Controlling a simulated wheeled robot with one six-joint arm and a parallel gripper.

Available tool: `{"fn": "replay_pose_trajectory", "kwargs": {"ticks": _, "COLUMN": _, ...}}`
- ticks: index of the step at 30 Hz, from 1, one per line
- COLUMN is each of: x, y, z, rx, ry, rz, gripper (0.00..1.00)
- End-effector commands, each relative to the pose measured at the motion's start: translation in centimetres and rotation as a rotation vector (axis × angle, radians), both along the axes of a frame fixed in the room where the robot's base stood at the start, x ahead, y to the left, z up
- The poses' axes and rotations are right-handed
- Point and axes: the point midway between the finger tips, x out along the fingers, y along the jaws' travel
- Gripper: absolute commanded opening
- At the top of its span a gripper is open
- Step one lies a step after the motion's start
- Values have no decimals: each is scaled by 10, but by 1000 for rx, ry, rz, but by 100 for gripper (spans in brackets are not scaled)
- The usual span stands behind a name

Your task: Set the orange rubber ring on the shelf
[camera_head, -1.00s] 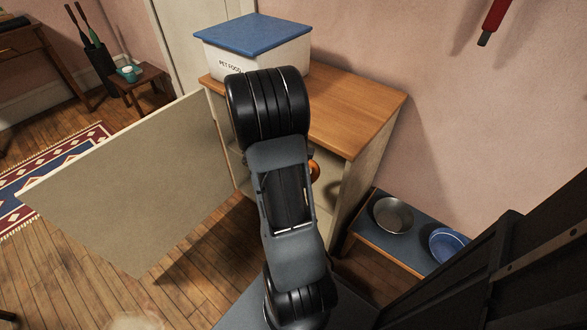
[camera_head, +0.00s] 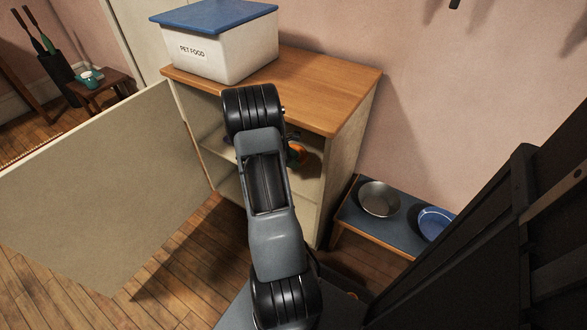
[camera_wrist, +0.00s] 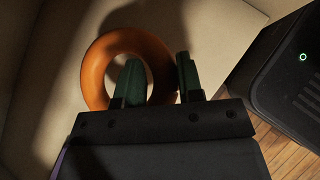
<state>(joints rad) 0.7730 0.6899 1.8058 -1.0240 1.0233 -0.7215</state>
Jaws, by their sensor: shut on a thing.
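The orange rubber ring (camera_wrist: 97,65) fills the upper left of the wrist view. My gripper (camera_wrist: 160,78) has two green fingers, one inside the ring's hole and one outside, shut on the ring's right side. In the head view a part of the ring (camera_head: 297,154) shows to the right of my arm, in the cabinet's opening. My arm hides most of the gripper there. The open wooden cabinet (camera_head: 336,100) has a pale shelf (camera_head: 218,148) inside, partly hidden by my arm. I cannot tell whether the ring touches it.
The cabinet door (camera_head: 95,190) stands wide open to the left. A pet food box (camera_head: 225,50) with a blue lid sits on the cabinet top. A low bench (camera_head: 390,236) with a steel bowl (camera_head: 379,198) and a blue bowl (camera_head: 436,222) stands to the right.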

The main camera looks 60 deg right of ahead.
Motion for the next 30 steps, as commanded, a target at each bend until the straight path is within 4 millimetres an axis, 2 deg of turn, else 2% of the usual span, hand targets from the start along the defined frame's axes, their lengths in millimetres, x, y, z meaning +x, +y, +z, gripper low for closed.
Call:
{"fn": "replay_pose_trajectory", "kwargs": {"ticks": 5, "x": 2, "y": -4, "z": -6, "rx": -1, "ry": -1, "rz": 0, "gripper": 0}}
{"fn": "replay_pose_trajectory", "kwargs": {"ticks": 13, "x": 4, "y": -9, "z": -41, "rx": -1, "ry": 0, "rz": 1, "gripper": 0}}
{"fn": "replay_pose_trajectory", "kwargs": {"ticks": 20, "x": 4, "y": -9, "z": -42, "rx": 0, "ry": 0, "rz": 1, "gripper": 0}}
{"fn": "replay_pose_trajectory", "kwargs": {"ticks": 21, "x": 4, "y": -9, "z": -42, "rx": 1, "ry": -1, "rz": 1, "gripper": 36}}
{"fn": "replay_pose_trajectory", "kwargs": {"ticks": 29, "x": 4, "y": -9, "z": -42, "rx": 0, "ry": 0, "rz": 1, "gripper": 61}}
{"fn": "replay_pose_trajectory", "kwargs": {"ticks": 30, "x": 4, "y": -9, "z": -42, "rx": -1, "ry": 0, "rz": 1, "gripper": 61}}
